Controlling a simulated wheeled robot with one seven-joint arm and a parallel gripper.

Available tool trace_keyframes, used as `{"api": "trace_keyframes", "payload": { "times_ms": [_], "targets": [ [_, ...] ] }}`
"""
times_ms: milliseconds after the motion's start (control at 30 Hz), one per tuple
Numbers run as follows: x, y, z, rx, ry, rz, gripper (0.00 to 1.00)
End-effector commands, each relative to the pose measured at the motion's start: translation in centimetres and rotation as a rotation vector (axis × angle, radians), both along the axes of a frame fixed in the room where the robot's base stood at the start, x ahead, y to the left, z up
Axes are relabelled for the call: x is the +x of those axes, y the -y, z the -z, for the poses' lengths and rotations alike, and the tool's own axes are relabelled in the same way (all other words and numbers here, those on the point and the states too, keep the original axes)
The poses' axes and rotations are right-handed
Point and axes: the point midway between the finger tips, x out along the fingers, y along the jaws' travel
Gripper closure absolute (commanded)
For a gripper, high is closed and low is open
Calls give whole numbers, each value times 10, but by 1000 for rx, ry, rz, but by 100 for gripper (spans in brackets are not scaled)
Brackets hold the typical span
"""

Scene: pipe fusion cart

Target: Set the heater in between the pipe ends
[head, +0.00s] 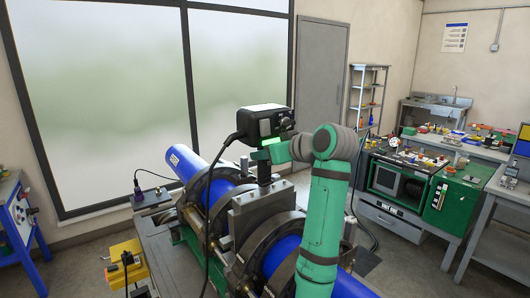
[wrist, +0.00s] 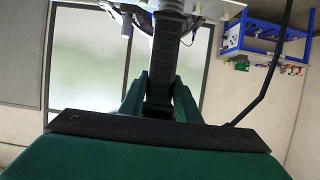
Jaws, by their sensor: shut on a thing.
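The heater (head: 262,122) has a black control box with a light top and a dark stem below it. It stands upright above the pipe clamps (head: 255,240) in the head view. My gripper (head: 264,155) has its green fingers shut on the stem just under the box. In the wrist view my gripper (wrist: 160,90) grips the dark stem of the heater (wrist: 167,45) from both sides. One blue pipe (head: 196,170) lies at the back left, the other blue pipe (head: 283,255) at the front right. The heater's lower part and the facing pipe ends are hidden by clamps and blocks.
A black cable (head: 208,215) hangs from the heater past the clamps. A yellow unit (head: 125,262) stands at the left of the cart. A workbench (head: 410,190) is at the right. A blue stand (head: 22,215) is at the far left and shows in the wrist view (wrist: 265,42).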

Motion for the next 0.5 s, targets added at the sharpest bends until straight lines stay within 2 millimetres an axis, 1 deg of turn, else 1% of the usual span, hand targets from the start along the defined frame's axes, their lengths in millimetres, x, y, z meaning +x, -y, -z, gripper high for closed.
{"api": "trace_keyframes", "payload": {
  "times_ms": [33, 500],
  "targets": [
    [-2, 0, -10, 5, 22, 2, 100],
    [-2, 0, 2, 4, 23, 1, 100]
  ]
}}
